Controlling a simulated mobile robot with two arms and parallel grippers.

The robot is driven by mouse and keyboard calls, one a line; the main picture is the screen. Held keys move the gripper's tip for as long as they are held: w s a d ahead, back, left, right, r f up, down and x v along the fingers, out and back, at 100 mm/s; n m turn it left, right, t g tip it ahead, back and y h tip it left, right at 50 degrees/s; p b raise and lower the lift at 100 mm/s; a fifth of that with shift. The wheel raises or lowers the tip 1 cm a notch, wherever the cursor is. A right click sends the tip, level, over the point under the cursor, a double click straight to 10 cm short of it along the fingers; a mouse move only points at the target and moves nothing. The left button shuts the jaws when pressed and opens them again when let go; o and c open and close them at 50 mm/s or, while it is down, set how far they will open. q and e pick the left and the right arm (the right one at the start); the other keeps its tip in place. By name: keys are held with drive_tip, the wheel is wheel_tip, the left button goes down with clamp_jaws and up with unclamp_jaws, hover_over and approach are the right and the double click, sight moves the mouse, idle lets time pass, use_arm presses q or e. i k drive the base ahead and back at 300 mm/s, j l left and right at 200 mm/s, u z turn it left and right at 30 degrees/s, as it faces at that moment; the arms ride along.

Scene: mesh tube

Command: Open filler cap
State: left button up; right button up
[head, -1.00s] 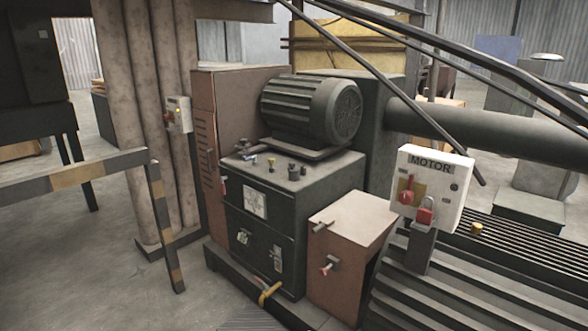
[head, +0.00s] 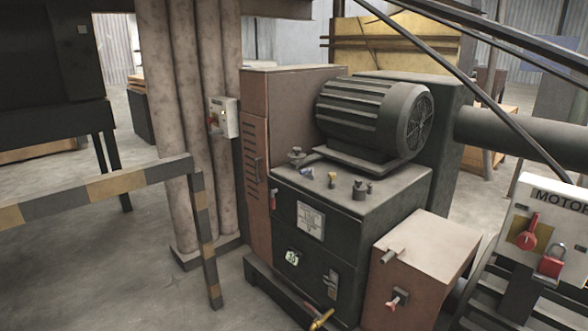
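A dark hydraulic tank (head: 345,225) stands in the middle of the head view, with a large ribbed motor (head: 372,118) on top. Neither of my grippers is in view.
A striped barrier rail (head: 110,185) stands at the left front. A brown box with a valve (head: 425,262) is right of the tank. A MOTOR switch box (head: 545,235) with a red knob and padlock is at the right edge. Bare floor (head: 120,285) lies at front left.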

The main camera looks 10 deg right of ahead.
sight(359, 186)
drive_tip(key=i+j+u, duration=0.35)
drive_tip(key=i, duration=0.25)
drive_tip(key=i+u, duration=0.35)
drive_tip(key=i, duration=0.3)
drive_tip(key=i+z, duration=0.4)
drive_tip(key=i+j+z, duration=0.35)
drive_tip(key=l, duration=0.1)
